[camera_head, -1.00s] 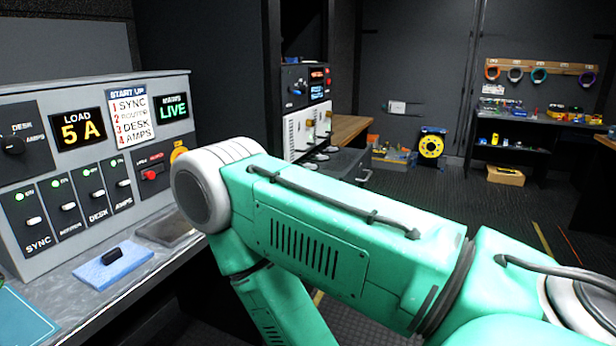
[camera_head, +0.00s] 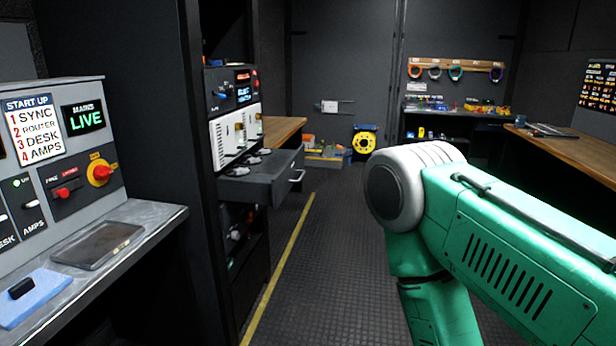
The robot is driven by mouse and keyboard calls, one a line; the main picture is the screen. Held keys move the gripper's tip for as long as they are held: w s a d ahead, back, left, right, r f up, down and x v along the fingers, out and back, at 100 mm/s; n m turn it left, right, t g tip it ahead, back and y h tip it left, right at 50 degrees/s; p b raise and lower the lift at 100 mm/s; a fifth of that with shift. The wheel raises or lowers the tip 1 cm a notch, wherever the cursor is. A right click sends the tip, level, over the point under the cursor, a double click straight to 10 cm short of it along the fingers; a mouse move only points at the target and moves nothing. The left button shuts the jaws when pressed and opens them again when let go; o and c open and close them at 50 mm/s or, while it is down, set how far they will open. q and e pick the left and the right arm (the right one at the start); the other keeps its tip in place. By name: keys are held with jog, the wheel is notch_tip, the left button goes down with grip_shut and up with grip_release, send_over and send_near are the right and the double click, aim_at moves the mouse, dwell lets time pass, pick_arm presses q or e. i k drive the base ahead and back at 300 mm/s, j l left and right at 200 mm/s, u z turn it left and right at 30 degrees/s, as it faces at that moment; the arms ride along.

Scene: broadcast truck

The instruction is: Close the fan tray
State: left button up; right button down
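A dark grey drawer-like tray (camera_head: 262,187) sticks out of the equipment rack at the centre left, pulled open, with a light metal handle on its front. It looks like the fan tray. A few small dark and light items show at its inner end. Above it sit white modules (camera_head: 232,135) and a dark panel with lit displays. My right arm crosses the lower right of the view, well apart from the tray. Neither gripper is in view.
A console with a control panel (camera_head: 62,165) and a grey worktop (camera_head: 160,215) stands at the left. The black ribbed floor (camera_head: 330,250) with a yellow line is clear ahead. A yellow cable reel (camera_head: 365,141), a wooden bench and a tool shelf stand farther back.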

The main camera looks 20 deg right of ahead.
aim_at(266, 176)
jog(key=z, duration=0.55)
jog(key=i+l+u, duration=0.1)
jog(key=u, duration=0.7)
jog(key=i+l+u, duration=0.3)
jog(key=l, duration=0.3)
jog(key=i+l+u, duration=0.3)
jog(key=l, duration=0.35)
jog(key=i+l+u, duration=0.15)
jog(key=l, duration=0.2)
jog(key=i+l+u, duration=0.1)
jog(key=l, duration=0.25)
